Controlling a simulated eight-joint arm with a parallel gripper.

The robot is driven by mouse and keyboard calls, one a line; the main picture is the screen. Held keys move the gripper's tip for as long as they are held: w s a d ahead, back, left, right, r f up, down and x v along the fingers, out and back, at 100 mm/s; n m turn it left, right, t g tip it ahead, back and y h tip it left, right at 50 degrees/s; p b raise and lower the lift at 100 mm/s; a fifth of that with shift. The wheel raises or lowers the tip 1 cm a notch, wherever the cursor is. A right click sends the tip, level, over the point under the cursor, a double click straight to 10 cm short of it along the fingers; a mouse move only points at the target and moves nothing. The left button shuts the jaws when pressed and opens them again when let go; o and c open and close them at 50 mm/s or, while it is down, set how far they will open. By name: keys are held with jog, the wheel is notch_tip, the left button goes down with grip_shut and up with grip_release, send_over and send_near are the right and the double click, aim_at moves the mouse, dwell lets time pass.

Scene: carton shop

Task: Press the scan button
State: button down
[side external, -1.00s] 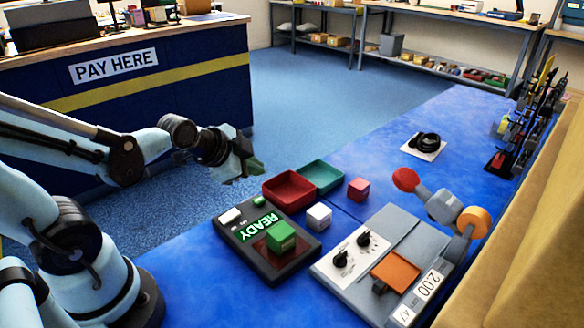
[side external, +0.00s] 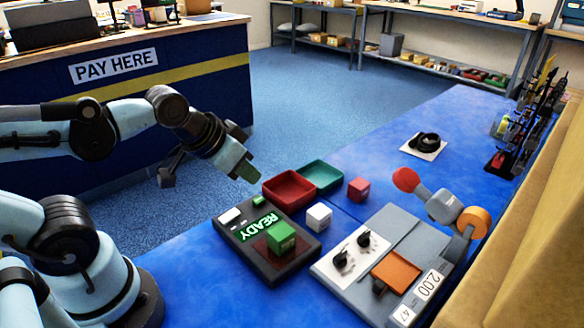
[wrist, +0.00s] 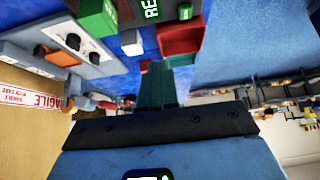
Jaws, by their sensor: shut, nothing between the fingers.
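The dark scanner unit (side external: 290,264) lies on the blue table with a lit green READY display (side external: 259,228). A small green button (side external: 258,200) and a white block-like key (side external: 230,215) sit along its far-left edge; I cannot tell which is the scan button. A green cube (side external: 281,236) rests on its dark red window, and shows in the wrist view (wrist: 97,18). My gripper (side external: 247,172) is shut and empty, its green fingertips above and beyond the small green button, apart from the unit. In the wrist view the closed fingers (wrist: 155,85) point toward the trays.
A red tray (side external: 290,200) and a green tray (side external: 323,188) stand behind the scanner. A white cube (side external: 319,217) and a red cube (side external: 358,189) are nearby. A grey knob panel (side external: 400,236) with an orange pad (side external: 396,271) is at right.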

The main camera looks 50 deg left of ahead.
aim_at(260, 199)
jog(key=w+a+r+g, duration=0.4)
jog(key=w+a+g, duration=0.1)
jog(key=g, duration=0.2)
jog(key=shift+w, duration=0.15)
dwell(0.3)
jog(key=shift+d, duration=0.1)
notch_tip(260, 199, down, 14)
jog(key=shift+r, duration=0.1)
dwell(0.9)
jog(key=shift+f, duration=1)
jog(key=shift+w, duration=0.1)
notch_tip(260, 199, up, 15)
jog(key=shift+f, duration=0.2)
dwell(0.9)
